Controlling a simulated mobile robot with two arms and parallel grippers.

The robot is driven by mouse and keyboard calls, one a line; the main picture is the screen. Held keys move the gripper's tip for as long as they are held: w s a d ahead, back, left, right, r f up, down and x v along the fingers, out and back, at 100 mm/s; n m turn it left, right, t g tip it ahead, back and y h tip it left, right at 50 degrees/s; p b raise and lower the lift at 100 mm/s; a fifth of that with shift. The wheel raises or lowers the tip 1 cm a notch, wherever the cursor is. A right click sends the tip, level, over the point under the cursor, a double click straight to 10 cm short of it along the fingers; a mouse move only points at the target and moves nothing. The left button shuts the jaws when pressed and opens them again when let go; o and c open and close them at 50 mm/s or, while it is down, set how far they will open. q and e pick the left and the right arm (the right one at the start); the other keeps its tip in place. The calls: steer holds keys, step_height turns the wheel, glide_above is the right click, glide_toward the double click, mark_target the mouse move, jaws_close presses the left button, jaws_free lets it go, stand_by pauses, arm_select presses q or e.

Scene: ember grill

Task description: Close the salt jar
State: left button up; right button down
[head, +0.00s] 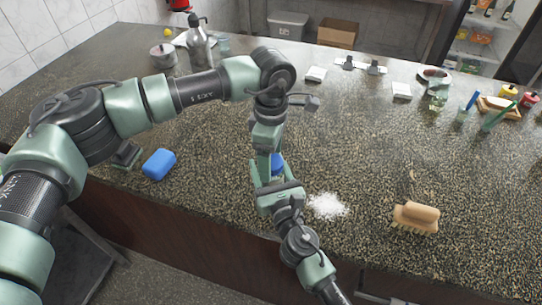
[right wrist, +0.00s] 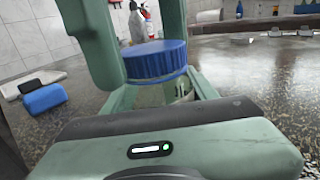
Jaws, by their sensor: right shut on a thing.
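The salt jar shows in the right wrist view as a clear body (right wrist: 180,92) under a wide blue lid (right wrist: 155,62). In the head view a bit of the blue lid (head: 277,163) shows between my two arms. My right gripper (head: 263,172) reaches in from the front and is shut on the jar, with a finger on each side below the lid. My left gripper (right wrist: 140,45) comes down from above, its green fingers beside and behind the lid. Whether they grip the lid is hidden. I cannot tell whether the lid is fully seated.
A heap of white salt (head: 327,205) lies right of the jar, then a wooden brush (head: 415,217). A blue block (head: 159,164) lies to the left near the counter edge. Bottles, small dishes and a board (head: 497,106) stand farther back.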

arm_select(q)
steer(key=shift+r, duration=2.3)
steer(key=shift+c, duration=0.4)
steer(key=n, duration=0.1)
steer(key=r+n, duration=0.1)
steer(key=n, duration=0.3)
steer(key=r+n, duration=0.1)
steer(key=n, duration=0.4)
steer(key=r+n, duration=0.1)
steer(key=n, duration=0.2)
steer(key=shift+r, duration=0.2)
steer(key=shift+f, duration=4)
